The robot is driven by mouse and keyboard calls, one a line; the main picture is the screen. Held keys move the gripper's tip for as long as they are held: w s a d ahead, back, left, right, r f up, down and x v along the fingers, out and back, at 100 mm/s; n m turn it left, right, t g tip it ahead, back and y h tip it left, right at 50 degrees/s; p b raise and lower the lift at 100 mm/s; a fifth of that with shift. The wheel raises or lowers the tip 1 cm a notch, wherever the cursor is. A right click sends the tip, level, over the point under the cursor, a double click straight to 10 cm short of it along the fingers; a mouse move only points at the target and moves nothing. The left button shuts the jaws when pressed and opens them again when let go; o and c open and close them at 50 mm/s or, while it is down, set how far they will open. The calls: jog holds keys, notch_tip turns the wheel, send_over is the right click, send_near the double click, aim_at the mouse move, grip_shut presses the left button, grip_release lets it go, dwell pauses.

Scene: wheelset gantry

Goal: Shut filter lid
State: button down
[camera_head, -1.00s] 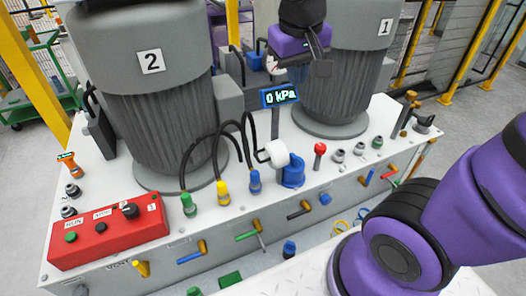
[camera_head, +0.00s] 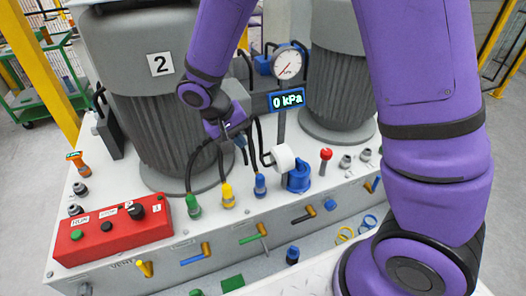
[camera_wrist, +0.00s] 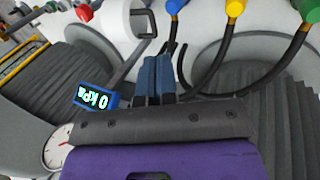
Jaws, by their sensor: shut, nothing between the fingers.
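The filter is a blue housing (camera_head: 299,179) on the white deck. Its white round lid (camera_head: 284,157) stands tilted up at the housing's left, with a thin handle loop on its left side; the lid looks open. In the wrist view the white lid (camera_wrist: 117,24) and its dark handle (camera_wrist: 146,22) show at the top, left of the fingertips. My gripper (camera_head: 241,147) is left of the lid and a little higher, apart from it. Its blue fingers (camera_wrist: 160,62) are shut together and empty in the wrist view.
Dark hoses with green (camera_head: 193,205), yellow (camera_head: 227,195) and blue (camera_head: 260,185) plugs arch close by my gripper. Grey motor 2 (camera_head: 145,110) stands behind it. The pressure display (camera_head: 286,99) and gauge (camera_head: 287,62) are close on the right. A red control box (camera_head: 115,236) sits front left.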

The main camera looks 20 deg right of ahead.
aim_at(275, 161)
jog(key=d+f, duration=0.8)
jog(key=shift+f, duration=0.25)
